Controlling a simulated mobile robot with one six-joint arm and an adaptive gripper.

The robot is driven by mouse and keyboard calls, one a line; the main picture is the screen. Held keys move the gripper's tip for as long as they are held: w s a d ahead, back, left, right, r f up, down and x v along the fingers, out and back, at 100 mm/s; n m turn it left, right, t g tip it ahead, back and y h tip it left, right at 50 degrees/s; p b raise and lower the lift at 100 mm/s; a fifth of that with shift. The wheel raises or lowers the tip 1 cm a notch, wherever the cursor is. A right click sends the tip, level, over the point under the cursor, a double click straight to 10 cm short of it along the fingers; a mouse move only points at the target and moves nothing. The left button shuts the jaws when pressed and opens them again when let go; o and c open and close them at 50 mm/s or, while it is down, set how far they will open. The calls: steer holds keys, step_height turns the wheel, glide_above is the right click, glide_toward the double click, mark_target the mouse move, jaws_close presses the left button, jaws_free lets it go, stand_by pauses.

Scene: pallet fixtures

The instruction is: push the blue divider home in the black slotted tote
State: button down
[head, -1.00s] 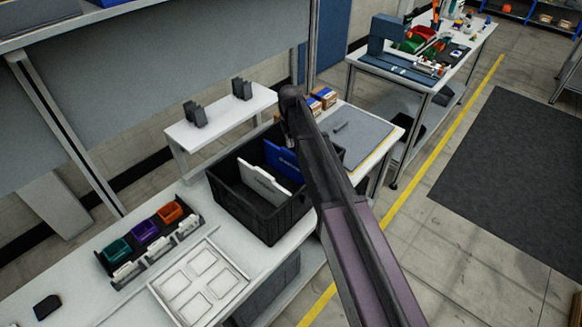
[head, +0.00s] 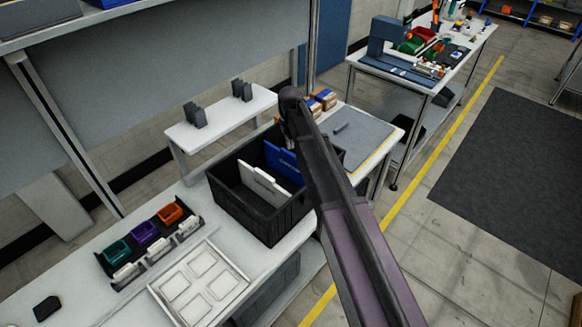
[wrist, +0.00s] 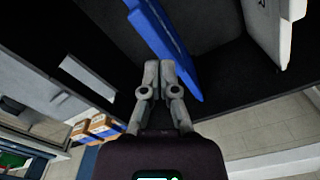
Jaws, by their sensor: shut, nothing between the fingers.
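The black slotted tote (head: 262,222) stands on the white bench, open at the top. The blue divider (head: 279,160) stands in it toward the far right side, partly hidden by my arm; its upper part shows above the slots. In the wrist view the blue divider (wrist: 163,42) runs down just right of my fingertips. My gripper (wrist: 161,72) is shut and empty, its tips over the tote beside the blue divider's edge. I cannot tell whether they touch it. In the head view my arm hides the fingertips.
A white divider (head: 263,184) stands in the tote, left of the blue one. A small white shelf (head: 222,118) with dark grey holders is behind. Coloured bins (head: 145,232) and a white compartment tray (head: 200,284) lie left of the tote. Small boxes (head: 322,99) and a grey mat (head: 358,137) are beyond.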

steer(key=shift+f+b, duration=1.35)
steer(key=shift+r, duration=0.15)
stand_by(0.5)
steer(key=shift+r+p, duration=3.45)
steer(key=shift+p, duration=0.15)
steer(key=s+d+f+m+b, duration=0.2)
steer(key=s+d+f+b, duration=0.1)
steer(key=s+d, duration=0.8)
steer(key=s+d+f+m+b, duration=0.2)
steer(key=s+d+f+b, duration=0.1)
steer(key=s+d, duration=0.8)
steer(key=s, duration=0.4)
steer(key=shift+d+f, duration=0.25)
steer(key=shift+d, duration=0.1)
